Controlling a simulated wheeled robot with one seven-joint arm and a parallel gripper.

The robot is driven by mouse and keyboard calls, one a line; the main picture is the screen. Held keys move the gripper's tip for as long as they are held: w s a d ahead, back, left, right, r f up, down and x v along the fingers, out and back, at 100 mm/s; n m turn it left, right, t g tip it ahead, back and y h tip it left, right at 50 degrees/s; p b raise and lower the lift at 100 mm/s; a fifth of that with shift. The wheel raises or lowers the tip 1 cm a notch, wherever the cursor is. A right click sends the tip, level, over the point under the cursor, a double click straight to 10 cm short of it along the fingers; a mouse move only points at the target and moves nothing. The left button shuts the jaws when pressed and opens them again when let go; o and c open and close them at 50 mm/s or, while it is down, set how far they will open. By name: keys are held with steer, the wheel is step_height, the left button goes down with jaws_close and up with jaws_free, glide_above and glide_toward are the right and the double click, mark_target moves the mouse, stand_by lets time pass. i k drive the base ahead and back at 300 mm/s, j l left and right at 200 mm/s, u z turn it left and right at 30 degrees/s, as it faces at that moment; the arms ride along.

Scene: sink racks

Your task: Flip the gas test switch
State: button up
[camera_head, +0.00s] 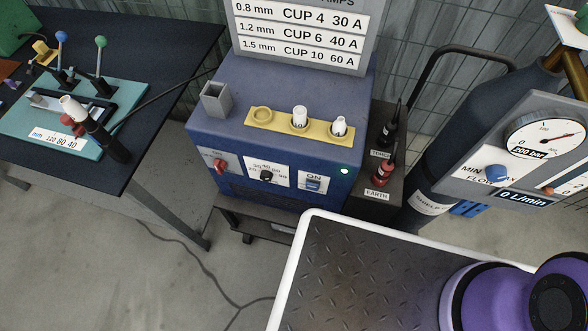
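The blue machine box (285,110) stands at the centre. A small red lever switch (220,167) sits on a plate at the left of its front; the lettering is too small to read. Also on the front are a black dial (266,174) and a blue rocker switch (313,184) labelled ON, with a green light (344,171) beside it. At the right, a grey flow panel (458,163) carries a blue knob (497,173) and a small orange-red control (547,190). I cannot tell which is the gas test switch. My gripper is out of view; purple parts of my arm show at the lower right.
A yellow strip (255,119) holds white cups on top of the box. Cable plugs (384,174) stand right of it, before a dark gas cylinder (452,120). A dark table (170,60) with a teal clamp board (35,125) is at the left.

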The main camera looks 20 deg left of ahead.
mark_target(311, 186)
steer(key=k+l+u, duration=0.15)
steer(key=u, duration=0.9)
